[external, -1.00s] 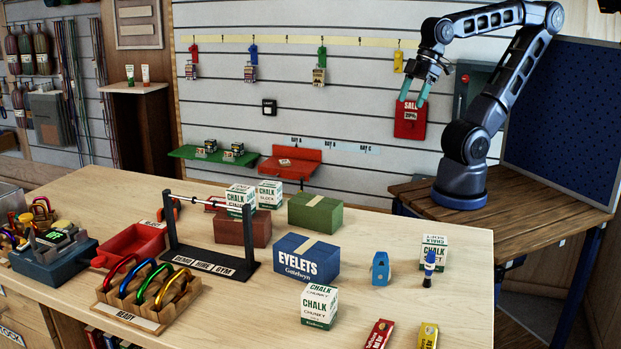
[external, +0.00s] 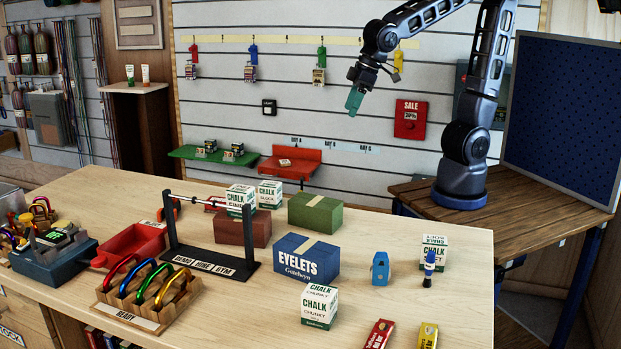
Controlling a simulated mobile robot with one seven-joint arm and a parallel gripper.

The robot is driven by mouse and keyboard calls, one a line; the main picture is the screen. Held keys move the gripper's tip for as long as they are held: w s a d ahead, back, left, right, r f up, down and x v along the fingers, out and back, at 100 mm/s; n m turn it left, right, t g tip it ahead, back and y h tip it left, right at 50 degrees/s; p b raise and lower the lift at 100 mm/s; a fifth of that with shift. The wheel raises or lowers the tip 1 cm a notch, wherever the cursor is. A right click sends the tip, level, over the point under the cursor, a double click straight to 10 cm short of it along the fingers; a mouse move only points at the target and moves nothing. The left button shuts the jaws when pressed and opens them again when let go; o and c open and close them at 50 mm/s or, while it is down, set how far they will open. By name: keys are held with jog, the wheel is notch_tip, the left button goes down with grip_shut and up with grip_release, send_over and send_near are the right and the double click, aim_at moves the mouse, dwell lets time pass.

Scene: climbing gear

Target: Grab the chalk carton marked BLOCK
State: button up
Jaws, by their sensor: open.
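The chalk carton marked BLOCK (external: 270,195) is white with green print. It stands upright at the back of the counter, left of the green box (external: 315,212) and behind the brown-red box (external: 241,229). A similar carton (external: 240,199) stands to its left, apparently on the brown-red box.
A blue EYELETS box (external: 305,262) stands mid-counter. A black stand with a horizontal bar (external: 208,252) rises left of the cartons. A small blue item (external: 380,268) stands right of the EYELETS box. The air above the cartons is clear.

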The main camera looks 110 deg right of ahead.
jog(key=w+d+f+m, duration=0.1)
jog(key=w+f, duration=0.2)
jog(key=w, duration=0.2)
jog(key=w+f+m, duration=0.1)
jog(key=w+f, duration=0.2)
jog(key=w, duration=0.3)
jog(key=m+h, duration=0.1)
jog(key=m, duration=0.1)
send_near(273, 184)
jog(key=f, duration=0.2)
jog(key=shift+g, duration=0.3)
jog(key=x, duration=0.3)
jog(key=d+x, duration=0.1)
jog(key=x, duration=0.1)
jog(key=shift+w, duration=0.4)
jog(key=shift+a+x, duration=0.15)
jog(key=shift+x, duration=1.2)
jog(key=shift+a+x, duration=0.15)
jog(key=shift+x, duration=1.2)
jog(key=shift+w, duration=0.2)
jog(key=c, duration=1.1)
